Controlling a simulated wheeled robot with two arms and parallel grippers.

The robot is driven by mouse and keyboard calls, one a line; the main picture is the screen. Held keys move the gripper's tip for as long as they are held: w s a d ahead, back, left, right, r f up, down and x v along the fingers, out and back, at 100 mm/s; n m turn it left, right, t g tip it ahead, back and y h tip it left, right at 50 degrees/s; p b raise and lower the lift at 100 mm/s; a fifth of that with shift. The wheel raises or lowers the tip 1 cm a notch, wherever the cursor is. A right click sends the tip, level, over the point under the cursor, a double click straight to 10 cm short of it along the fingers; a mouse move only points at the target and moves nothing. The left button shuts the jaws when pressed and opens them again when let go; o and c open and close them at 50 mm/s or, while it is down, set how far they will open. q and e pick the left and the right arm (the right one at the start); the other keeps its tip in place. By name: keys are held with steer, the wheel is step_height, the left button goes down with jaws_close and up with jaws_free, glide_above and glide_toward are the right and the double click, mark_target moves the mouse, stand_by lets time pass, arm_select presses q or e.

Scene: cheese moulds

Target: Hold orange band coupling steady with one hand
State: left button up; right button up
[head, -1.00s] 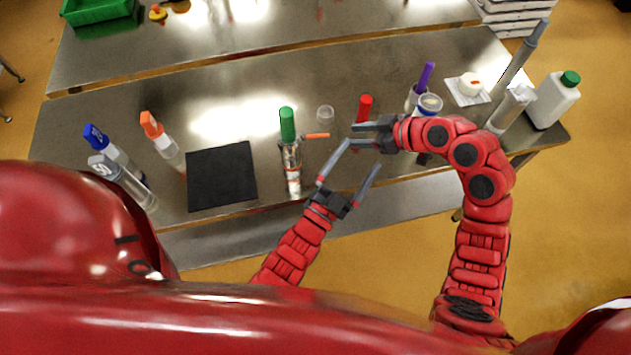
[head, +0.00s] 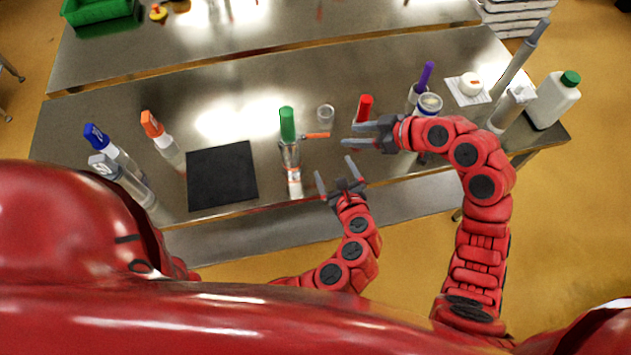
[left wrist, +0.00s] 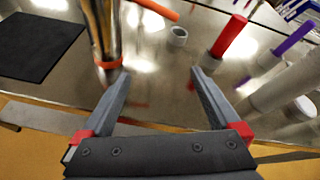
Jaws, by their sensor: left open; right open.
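The coupling is an upright metal cylinder (head: 290,156) with an orange band (head: 293,179) low down and a green top (head: 287,123). It stands near the table's front edge. An orange rod (head: 316,135) sticks out to its right. My left gripper (head: 334,168) is open and empty, just right of the cylinder. In the left wrist view the cylinder (left wrist: 101,30) and its orange band (left wrist: 108,65) are left of the left finger, outside the jaws; its top is cut off. My right gripper (head: 350,134) is open and empty, further right, pointing left.
A black mat (head: 222,175) lies left of the cylinder. Orange-capped (head: 163,137) and blue-capped bottles (head: 113,152) stand at left. A green-capped white bottle (head: 553,100) stands at right.

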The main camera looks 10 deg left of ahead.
arm_select(q)
steer(key=s+a+r+g+y, duration=0.2)
steer(key=s+a+y, duration=0.1)
steer(key=s+a, duration=0.15)
steer(key=x, duration=1.6)
steer(key=shift+a+f, duration=0.2)
steer(key=shift+c, duration=0.4)
